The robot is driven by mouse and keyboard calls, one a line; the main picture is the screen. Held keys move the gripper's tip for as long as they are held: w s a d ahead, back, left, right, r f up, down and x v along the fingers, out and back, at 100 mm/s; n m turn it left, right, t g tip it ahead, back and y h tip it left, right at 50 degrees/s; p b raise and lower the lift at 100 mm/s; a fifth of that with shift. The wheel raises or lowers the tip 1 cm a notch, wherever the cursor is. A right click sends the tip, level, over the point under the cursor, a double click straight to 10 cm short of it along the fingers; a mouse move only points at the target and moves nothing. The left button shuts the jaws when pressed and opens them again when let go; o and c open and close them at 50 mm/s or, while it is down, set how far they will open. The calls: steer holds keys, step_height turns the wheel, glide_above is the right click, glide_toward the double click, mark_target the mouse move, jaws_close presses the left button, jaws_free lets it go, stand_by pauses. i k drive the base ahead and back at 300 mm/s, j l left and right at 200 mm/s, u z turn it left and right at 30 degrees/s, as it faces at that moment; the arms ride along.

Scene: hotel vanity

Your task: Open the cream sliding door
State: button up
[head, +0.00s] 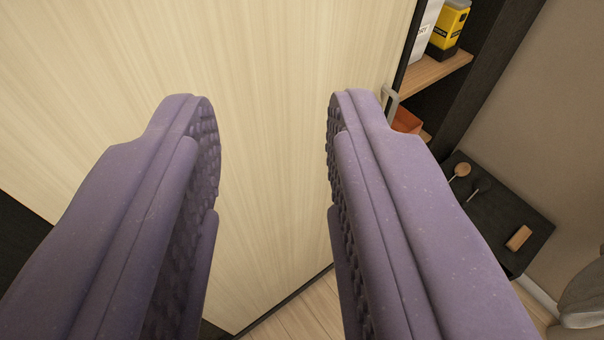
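The cream sliding door (275,75) has a pale wood grain and fills the left and middle of the head view. Its right edge borders an open section of dark shelving. A small light handle (391,100) stands out near that right edge, partly hidden behind my right finger. My gripper (272,130) is open, with two purple padded fingers spread wide in front of the door. Nothing is between the fingers. The handle lies to the right of both fingers. I cannot tell whether the right finger touches it.
The shelf (440,68) right of the door holds a yellow and black container (449,28) and a white package (425,32). An orange box (405,120) sits lower. A dark low surface (493,215) at right carries brushes and a wooden block (519,238). Wood floor shows below.

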mark_target(79, 79)
steer(key=i+l+z, duration=0.3)
steer(key=i+l, duration=0.15)
steer(key=i+l+z, duration=0.3)
steer(key=i+l, duration=0.05)
steer(key=i, duration=0.1)
